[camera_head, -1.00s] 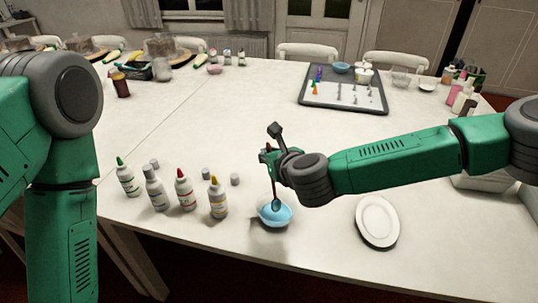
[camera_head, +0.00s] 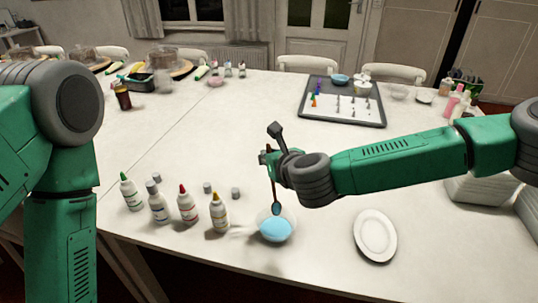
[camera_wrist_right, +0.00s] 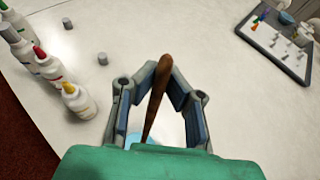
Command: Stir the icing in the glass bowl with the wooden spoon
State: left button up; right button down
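The clear glass bowl (camera_head: 291,219) stands near the front edge of the white table and holds light blue icing (camera_head: 275,230). My right gripper (camera_head: 268,160) is shut on the handle of the wooden spoon (camera_head: 273,188), above and behind the bowl. The spoon points down, and its blue-coated head overlaps the bowl's far side; I cannot tell whether it touches the icing. In the right wrist view the brown handle (camera_wrist_right: 157,95) runs between the fingertips, and the bowl is mostly hidden. My left arm shows at the left, but its gripper is out of view.
Several icing bottles (camera_head: 188,206) stand left of the bowl, with loose grey caps (camera_head: 236,193) behind them. A white oval plate (camera_head: 376,235) lies to the right. A tray with piping tips (camera_head: 343,103) is farther back. The middle of the table is clear.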

dwell(0.6)
notch_tip(320, 180, up, 5)
jog(key=p, duration=0.3)
dwell(0.9)
